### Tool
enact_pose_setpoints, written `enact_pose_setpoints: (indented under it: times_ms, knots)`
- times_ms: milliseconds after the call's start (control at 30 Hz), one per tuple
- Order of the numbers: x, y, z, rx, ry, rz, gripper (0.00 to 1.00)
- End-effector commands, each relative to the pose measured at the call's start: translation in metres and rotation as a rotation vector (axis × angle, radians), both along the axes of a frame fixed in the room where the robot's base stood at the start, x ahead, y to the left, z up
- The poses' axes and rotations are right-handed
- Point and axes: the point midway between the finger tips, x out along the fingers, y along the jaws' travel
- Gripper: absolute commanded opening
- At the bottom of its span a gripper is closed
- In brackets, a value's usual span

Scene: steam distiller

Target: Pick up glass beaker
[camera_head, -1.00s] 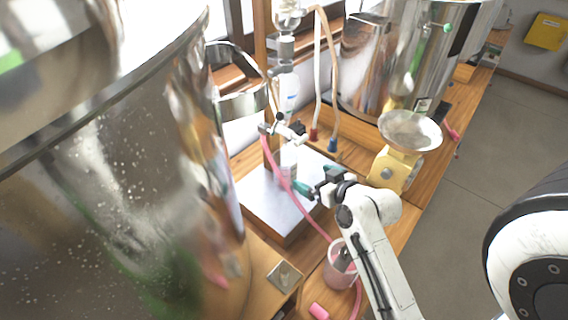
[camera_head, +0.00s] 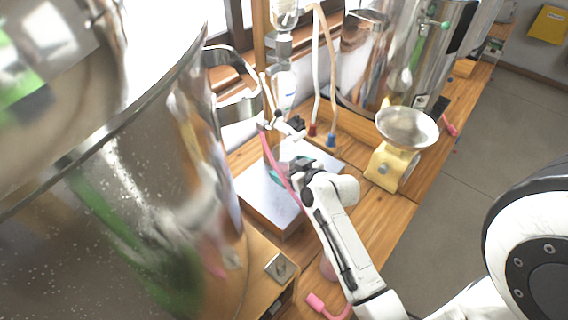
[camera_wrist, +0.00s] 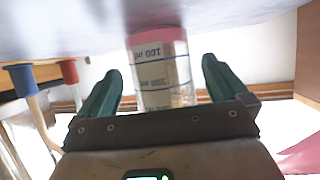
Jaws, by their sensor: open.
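The glass beaker (camera_wrist: 162,72) shows in the wrist view as a clear cylinder with dark graduation marks and a pinkish rim or band at its end. It appears between the two green fingers of my gripper (camera_wrist: 160,85), with visible gaps on both sides. The fingers are open and the beaker is not clamped. In the head view my gripper (camera_head: 290,174) is over the pale metal plate of the stand (camera_head: 262,205), and my arm hides most of the beaker there.
Large shiny metal vessels stand at the left (camera_head: 130,190) and back (camera_head: 375,55). A yellow scale (camera_head: 391,165) with a metal pan is right of my gripper.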

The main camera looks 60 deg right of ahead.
Motion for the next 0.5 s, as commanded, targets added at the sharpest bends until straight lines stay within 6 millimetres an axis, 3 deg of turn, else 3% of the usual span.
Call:
enact_pose_setpoints:
  times_ms: [167, 433, 500]
  knots:
    - [0.0128, -0.0067, -0.0064, 0.000, 0.000, -0.001, 1.00]
    - [0.0144, -0.0072, -0.0079, 0.000, 0.000, 0.000, 1.00]
    - [0.0143, -0.0070, -0.0078, 0.000, 0.000, 0.000, 0.93]
